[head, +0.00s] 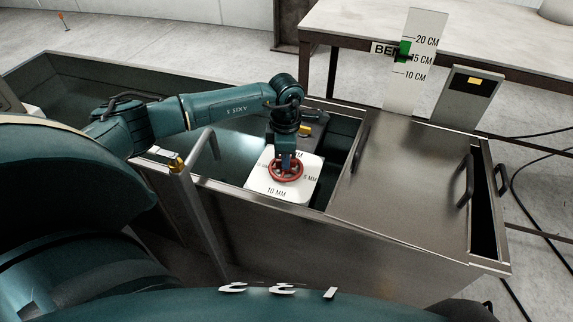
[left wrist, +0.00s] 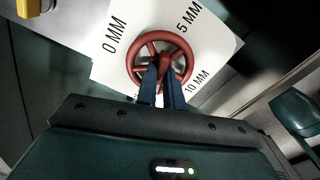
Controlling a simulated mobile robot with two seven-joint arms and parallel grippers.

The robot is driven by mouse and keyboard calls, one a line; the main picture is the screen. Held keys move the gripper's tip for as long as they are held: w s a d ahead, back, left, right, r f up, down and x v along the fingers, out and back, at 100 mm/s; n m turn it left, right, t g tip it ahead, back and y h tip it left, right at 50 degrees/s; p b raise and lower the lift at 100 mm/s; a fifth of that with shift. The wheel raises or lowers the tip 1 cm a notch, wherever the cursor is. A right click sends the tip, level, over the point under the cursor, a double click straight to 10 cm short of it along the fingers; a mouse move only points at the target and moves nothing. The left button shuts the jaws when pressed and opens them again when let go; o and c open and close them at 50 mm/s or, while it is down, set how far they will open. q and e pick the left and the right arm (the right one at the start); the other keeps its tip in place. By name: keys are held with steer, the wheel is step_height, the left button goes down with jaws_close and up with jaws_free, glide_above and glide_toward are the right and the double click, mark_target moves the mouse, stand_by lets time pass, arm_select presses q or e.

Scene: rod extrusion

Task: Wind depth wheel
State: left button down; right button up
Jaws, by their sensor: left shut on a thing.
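The depth wheel is a small red handwheel (head: 286,170) on a white dial plate (head: 276,192) marked in MM. In the head view "10 MM" is at the plate's near edge and "5 MM" at its right. My left gripper (head: 286,160) reaches down from above and is shut on the wheel. In the left wrist view the wheel (left wrist: 160,52) shows with the blue fingers (left wrist: 162,78) closed at its near part. The plate (left wrist: 205,22) shows "0 MM", "5 MM" and "10 MM" around it; one more mark is partly hidden by the fingers. My right gripper is not in view.
A steel tank (head: 270,222) surrounds the plate, with a flat metal lid (head: 415,180) and black handle (head: 465,180) at right. An upright scale (head: 412,65) with a green marker (head: 403,52) reads about 15 CM. A yellow-tipped metal post (head: 177,163) stands at the tank's near side.

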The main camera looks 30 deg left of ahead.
arm_select(q)
steer(key=shift+f+m+b, duration=0.1)
steer(key=shift+m+b, duration=0.2)
steer(key=shift+m, duration=0.7)
steer(key=c, duration=1.4)
jaws_free()
steer(key=shift+c, duration=0.2)
